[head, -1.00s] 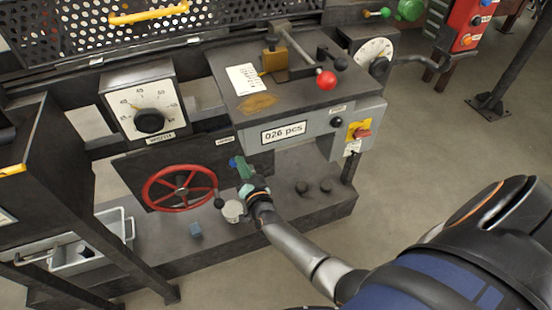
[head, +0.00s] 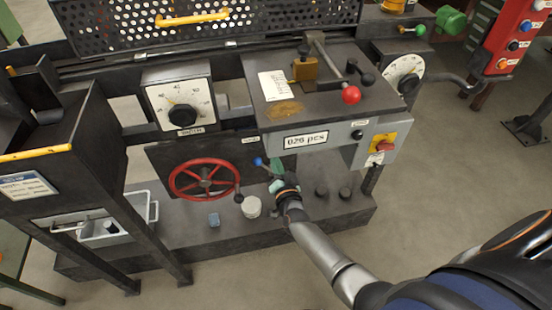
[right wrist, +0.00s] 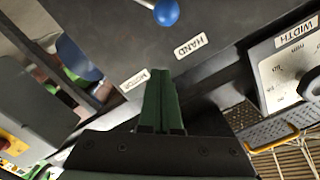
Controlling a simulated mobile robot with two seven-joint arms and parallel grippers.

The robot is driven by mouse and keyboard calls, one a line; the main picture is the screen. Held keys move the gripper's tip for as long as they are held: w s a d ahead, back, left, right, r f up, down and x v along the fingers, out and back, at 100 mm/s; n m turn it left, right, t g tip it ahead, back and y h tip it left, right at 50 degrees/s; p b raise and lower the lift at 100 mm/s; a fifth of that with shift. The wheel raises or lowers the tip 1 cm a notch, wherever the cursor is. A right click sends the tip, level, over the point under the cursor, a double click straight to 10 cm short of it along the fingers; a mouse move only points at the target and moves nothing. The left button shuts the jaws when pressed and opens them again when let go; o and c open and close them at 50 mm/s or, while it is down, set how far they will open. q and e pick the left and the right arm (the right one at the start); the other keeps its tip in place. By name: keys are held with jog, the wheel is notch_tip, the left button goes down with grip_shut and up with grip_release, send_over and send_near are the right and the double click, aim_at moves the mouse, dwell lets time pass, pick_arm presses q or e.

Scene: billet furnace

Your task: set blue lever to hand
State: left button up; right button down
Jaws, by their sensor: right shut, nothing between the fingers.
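The blue lever (head: 258,162) is on the dark panel right of the red handwheel. Its blue ball and part of a silver stem show at the top of the right wrist view (right wrist: 166,12). There the ball is closer to the HAND plate (right wrist: 190,45) than to the MOTOR plate (right wrist: 135,79); the lever's pivot is out of frame. My right gripper (head: 273,177) is just right of the lever in the head view. Its green fingers (right wrist: 160,85) are together and empty, apart from the ball, pointing towards the plates. My left gripper is not in view.
The red handwheel (head: 204,180) is left of the lever. The grey counter box (head: 325,140) overhangs above right. A WIDTH dial (right wrist: 300,80) is at the wrist view's right.

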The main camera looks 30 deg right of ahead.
pick_arm(q)
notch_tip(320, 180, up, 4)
jog(key=p, duration=0.2)
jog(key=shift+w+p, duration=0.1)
jog(key=shift+p, duration=0.3)
pick_arm(e)
jog(key=v, duration=0.9)
jog(key=shift+a+f, duration=0.2)
jog(key=shift+a, duration=0.05)
pick_arm(q)
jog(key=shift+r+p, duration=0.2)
jog(key=shift+p, duration=0.1)
pick_arm(e)
jog(key=s+a+f+n+g+y, duration=0.1)
jog(key=s+a+n+g+y, duration=0.2)
jog(key=s+n, duration=0.3)
jog(key=s+a+f+n+g+y, duration=0.1)
jog(key=s+a+n+g+y, duration=0.2)
jog(key=s, duration=0.9)
jog(key=n+g, duration=0.1)
jog(key=n, duration=0.2)
jog(key=shift+s+f+g, duration=0.25)
jog(key=shift+s+g, duration=0.05)
jog(key=shift+g, duration=0.1)
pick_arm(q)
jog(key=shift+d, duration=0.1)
